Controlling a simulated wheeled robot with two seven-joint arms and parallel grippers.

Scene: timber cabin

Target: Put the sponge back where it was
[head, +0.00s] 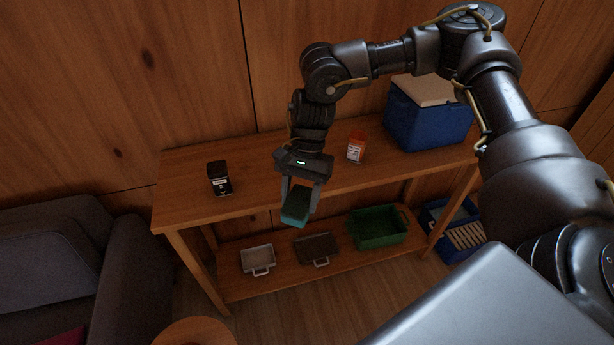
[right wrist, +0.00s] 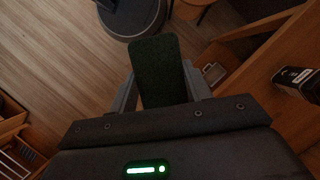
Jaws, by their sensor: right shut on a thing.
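The sponge (head: 296,207), dark green on one face with a teal side, is held between the fingers of my right gripper (head: 299,193). The gripper points down just in front of the front edge of the wooden table (head: 255,185), with the sponge hanging clear of the tabletop. In the right wrist view the sponge (right wrist: 160,70) sits between the two fingers of the right gripper (right wrist: 160,90), its dark green rough face towards the camera. My left gripper is in neither view.
A blue crate (head: 452,243) is at the right, a sofa (head: 75,255) at the left.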

